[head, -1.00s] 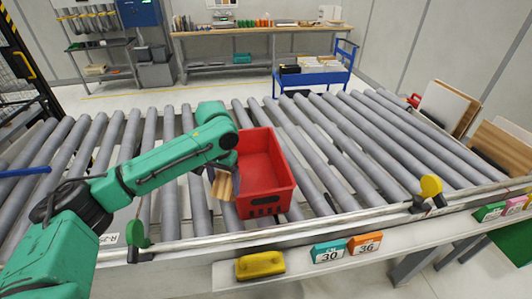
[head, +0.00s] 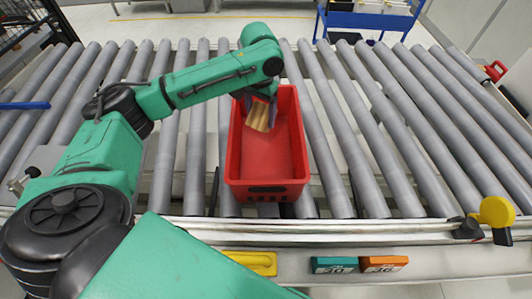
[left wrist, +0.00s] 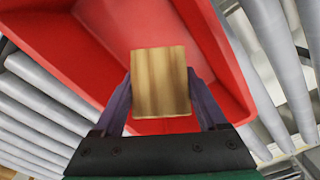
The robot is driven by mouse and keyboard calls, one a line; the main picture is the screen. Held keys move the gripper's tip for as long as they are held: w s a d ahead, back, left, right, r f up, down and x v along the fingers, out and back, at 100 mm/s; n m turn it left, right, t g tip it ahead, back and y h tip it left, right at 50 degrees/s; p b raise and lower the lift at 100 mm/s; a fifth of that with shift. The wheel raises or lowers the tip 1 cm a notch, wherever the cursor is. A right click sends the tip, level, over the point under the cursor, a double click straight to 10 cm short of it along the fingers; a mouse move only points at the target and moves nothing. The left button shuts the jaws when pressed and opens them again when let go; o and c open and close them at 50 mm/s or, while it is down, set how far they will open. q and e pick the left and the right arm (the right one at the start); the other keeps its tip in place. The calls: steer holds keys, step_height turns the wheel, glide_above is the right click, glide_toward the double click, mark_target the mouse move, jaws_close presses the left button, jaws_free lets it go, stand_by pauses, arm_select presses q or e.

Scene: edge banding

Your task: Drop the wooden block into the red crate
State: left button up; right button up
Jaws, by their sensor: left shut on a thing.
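The wooden block (head: 259,115) is a light brown, striped piece held in my left gripper (head: 262,102). In the left wrist view the block (left wrist: 161,82) sits between the two purple fingers of the gripper (left wrist: 162,100), which are shut on it. The red crate (head: 268,192) stands on the roller conveyor, open side up. In the left wrist view the red crate (left wrist: 60,50) lies behind and below the block. The bare part of the crate floor that shows is empty. My right gripper is not in view.
Grey conveyor rollers (head: 345,150) extend on both sides of the crate. A yellow disc-shaped part (head: 496,211) stands at the rail on the right.

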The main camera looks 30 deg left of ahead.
arm_select(q)
steer(key=shift+w+f+b, duration=0.25)
steer(key=shift+w+f, duration=0.05)
steer(key=shift+f, duration=0.2)
steer(key=shift+w+f+b, duration=0.2)
steer(key=shift+w+f, duration=0.05)
steer(key=shift+f, duration=0.2)
steer(key=shift+d+r, duration=0.1)
steer(key=shift+r, duration=0.05)
steer(key=shift+s+r, duration=0.15)
steer(key=shift+s, duration=0.1)
steer(key=o, duration=1.2)
steer(key=shift+s, duration=0.15)
steer(key=shift+o, duration=1)
steer(key=shift+r, duration=0.1)
step_height(320, 180, up, 8)
steer(key=shift+r+b, duration=0.15)
steer(key=shift+b, duration=0.55)
step_height(320, 180, up, 6)
steer(key=p, duration=0.2)
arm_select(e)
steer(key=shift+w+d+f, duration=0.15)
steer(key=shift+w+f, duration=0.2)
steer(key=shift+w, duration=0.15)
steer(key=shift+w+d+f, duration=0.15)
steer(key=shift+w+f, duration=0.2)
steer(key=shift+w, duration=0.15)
